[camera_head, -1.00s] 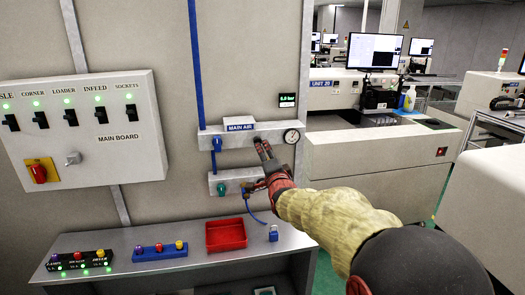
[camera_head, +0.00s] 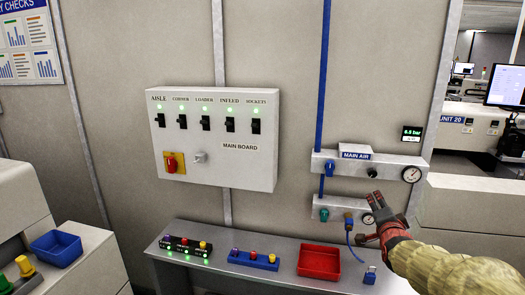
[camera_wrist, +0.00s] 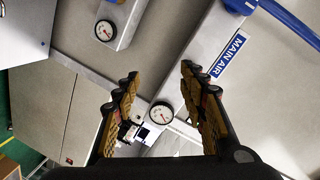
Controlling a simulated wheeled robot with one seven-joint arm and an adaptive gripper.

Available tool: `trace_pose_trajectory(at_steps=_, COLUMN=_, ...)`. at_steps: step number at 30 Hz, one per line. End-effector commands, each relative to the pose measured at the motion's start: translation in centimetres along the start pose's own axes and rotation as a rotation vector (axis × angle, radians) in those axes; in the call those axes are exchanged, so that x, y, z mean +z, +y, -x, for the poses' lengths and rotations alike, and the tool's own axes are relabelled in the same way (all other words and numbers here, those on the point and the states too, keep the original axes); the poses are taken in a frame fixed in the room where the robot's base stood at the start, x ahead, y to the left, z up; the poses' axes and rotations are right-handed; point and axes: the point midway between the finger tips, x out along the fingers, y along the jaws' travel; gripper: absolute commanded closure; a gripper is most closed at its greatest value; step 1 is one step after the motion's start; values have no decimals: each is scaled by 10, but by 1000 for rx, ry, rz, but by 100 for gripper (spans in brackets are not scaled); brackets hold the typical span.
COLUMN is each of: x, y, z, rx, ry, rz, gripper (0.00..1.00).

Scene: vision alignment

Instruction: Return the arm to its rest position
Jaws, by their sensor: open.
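My gripper (camera_head: 377,199) is at the right of the head view, in front of the air panel, with my sleeved arm reaching in from the lower right. In the wrist view my gripper (camera_wrist: 160,85) shows two yellow-and-black fingers spread apart with nothing between them. Beyond them are a round gauge (camera_wrist: 162,113) and the MAIN AIR label (camera_wrist: 230,54). In the head view the MAIN AIR bar (camera_head: 357,167) carries a blue knob and a gauge (camera_head: 411,174). The lower bar (camera_head: 338,211) has a teal knob and is partly hidden by my gripper.
A grey bench (camera_head: 215,277) stands below with a red tray (camera_head: 319,262), a blue button box (camera_head: 254,260), a black button box (camera_head: 186,246) and a blue padlock (camera_head: 370,275). The main board (camera_head: 215,137) is on the wall. A blue bin (camera_head: 56,248) is at left.

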Motion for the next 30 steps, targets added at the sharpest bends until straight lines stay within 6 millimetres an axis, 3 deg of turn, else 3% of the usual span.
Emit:
trace_pose_trajectory(at_steps=1, x=17, y=30, z=5, rx=85, ry=-50, rz=76, gripper=58)
trace_pose_trajectory(at_steps=4, x=43, y=77, z=32, rx=245, ry=-178, rz=257, gripper=58)
trace_pose_trajectory(at_steps=8, x=74, y=111, z=93, rx=387, ry=-381, rz=486, gripper=58)
trace_pose_trajectory(at_steps=12, x=106, y=128, z=181, rx=464, ry=-628, rz=715, gripper=58)
trace_pose_trajectory(at_steps=18, x=136, y=134, z=310, rx=457, ry=-928, rz=967, gripper=58)
trace_pose_trajectory(at_steps=22, x=146, y=130, z=380, rx=405, ry=-1026, rz=1066, gripper=58)
trace_pose_trajectory(at_steps=25, x=149, y=117, z=404, rx=346, ry=-1004, rz=1094, gripper=58)
trace_pose_trajectory(at_steps=30, x=147, y=90, z=416, rx=256, ry=-948, rz=1128, gripper=58)
